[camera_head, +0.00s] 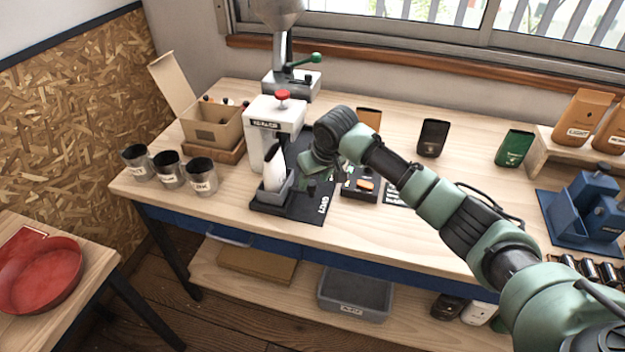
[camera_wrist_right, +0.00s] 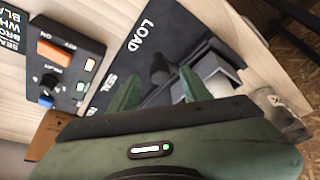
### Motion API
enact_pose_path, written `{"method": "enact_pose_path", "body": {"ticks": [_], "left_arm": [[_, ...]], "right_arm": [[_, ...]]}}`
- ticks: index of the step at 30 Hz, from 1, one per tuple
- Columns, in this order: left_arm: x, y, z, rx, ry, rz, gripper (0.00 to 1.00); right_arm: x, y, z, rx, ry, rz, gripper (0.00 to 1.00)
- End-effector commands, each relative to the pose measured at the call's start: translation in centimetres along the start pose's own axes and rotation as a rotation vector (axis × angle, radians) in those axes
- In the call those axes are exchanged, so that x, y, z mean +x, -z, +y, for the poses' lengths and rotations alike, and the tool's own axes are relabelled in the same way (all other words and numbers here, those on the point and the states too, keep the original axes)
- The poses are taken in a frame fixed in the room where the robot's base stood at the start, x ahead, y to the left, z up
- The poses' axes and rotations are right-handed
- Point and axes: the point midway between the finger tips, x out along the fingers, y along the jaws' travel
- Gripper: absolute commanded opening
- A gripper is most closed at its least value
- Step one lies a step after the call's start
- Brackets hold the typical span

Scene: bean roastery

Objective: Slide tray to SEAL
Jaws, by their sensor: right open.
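The small grey tray (camera_head: 268,197) sits on the black base plate (camera_head: 308,212), near its LOAD marking, and holds an upright white pouch (camera_head: 274,168). The tray (camera_wrist_right: 222,84) also shows in the right wrist view, with a dark knob (camera_wrist_right: 159,70) beside it. The plate's LOAD and SEAL markings are readable there. My right gripper (camera_head: 312,176) is over the plate, just right of the tray. In the right wrist view its green fingers (camera_wrist_right: 160,88) are apart, with the knob between them in the picture; contact cannot be told. My left gripper is out of view.
The white sealer (camera_head: 276,118) with a red knob stands behind the tray. A black control box (camera_head: 358,194) with an orange switch is right of the plate. Three metal cups (camera_head: 169,170) and an open carton (camera_head: 212,132) stand left. My right arm crosses the table's right half.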

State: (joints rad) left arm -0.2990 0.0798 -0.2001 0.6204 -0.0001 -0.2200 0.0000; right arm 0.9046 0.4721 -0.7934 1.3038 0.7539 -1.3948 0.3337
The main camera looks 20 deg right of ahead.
Motion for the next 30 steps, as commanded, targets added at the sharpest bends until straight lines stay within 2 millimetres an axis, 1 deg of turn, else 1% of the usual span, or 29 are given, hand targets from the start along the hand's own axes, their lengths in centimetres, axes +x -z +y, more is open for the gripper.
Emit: {"method": "enact_pose_path", "body": {"ticks": [3, 6, 14, 17, 18, 19, 20, 30], "left_arm": [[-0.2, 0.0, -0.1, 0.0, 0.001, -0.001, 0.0], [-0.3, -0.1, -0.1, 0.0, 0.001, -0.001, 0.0], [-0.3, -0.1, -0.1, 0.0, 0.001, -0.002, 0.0], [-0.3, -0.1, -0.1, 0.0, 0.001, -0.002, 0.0], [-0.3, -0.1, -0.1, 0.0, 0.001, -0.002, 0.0], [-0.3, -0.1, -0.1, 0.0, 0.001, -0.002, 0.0], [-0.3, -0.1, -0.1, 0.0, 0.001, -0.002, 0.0], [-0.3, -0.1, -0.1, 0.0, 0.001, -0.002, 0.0]], "right_arm": [[1.3, 0.0, -0.1, 0.001, 0.0, -0.002, 0.48], [1.8, 0.0, -0.1, 0.0, 0.001, 0.0, 0.48], [2.0, 0.0, 0.0, -0.001, 0.0, 0.001, 0.48], [2.0, 0.0, 0.0, -0.001, 0.0, 0.001, 0.23], [2.0, 0.0, 0.0, -0.001, 0.0, 0.001, 0.12], [2.0, 0.0, 0.0, -0.001, 0.0, 0.001, 0.03], [2.0, 0.0, 0.0, -0.001, 0.0, 0.001, 0.0], [2.0, 0.0, 0.0, -0.001, 0.0, 0.001, 0.0]]}}
